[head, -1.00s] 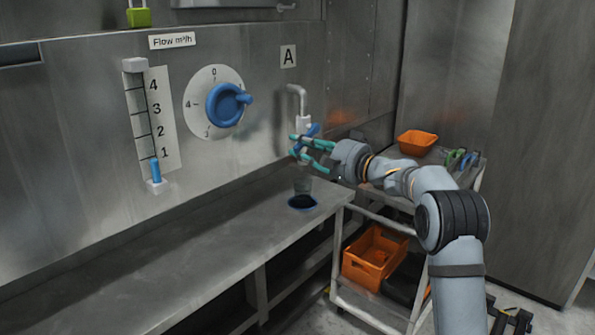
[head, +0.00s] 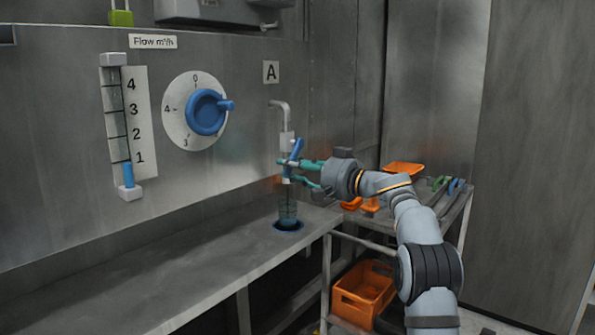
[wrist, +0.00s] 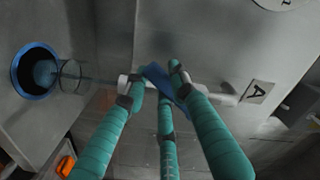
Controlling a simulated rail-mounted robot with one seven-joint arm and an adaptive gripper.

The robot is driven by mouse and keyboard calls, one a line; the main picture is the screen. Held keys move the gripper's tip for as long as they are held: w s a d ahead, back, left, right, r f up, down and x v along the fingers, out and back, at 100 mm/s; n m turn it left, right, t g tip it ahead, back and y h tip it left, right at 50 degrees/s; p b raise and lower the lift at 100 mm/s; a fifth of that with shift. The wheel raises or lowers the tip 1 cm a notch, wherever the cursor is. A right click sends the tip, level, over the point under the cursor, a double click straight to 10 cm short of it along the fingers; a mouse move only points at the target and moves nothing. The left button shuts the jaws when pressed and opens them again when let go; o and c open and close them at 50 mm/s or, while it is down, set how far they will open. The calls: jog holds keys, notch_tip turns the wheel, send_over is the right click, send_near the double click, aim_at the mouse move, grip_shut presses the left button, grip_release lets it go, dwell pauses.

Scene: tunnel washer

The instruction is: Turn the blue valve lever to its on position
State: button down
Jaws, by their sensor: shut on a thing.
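The blue valve lever (head: 295,150) sits on the pale tap pipe (head: 285,112) under the sign A, and slants steeply, upper end to the right. My gripper (head: 285,172) has its teal fingers at the lever, with the wrist to the right. In the wrist view the lever (wrist: 158,76) lies between the fingertips of my gripper (wrist: 157,84), which are shut on it. The fingers partly hide the lever and the valve body. No on or off marking for the lever is visible.
A clear glass (head: 287,211) stands below the tap at a blue-rimmed round opening (head: 288,227) in the metal counter (head: 130,262). A blue dial (head: 207,111) and a flow gauge (head: 117,125) are on the wall at left. A trolley (head: 455,212) with orange bins stands at right.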

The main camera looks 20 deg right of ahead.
jog(key=shift+r, duration=0.2)
jog(key=c, duration=1.4)
grip_release()
jog(key=shift+f, duration=0.1)
jog(key=shift+v, duration=4)
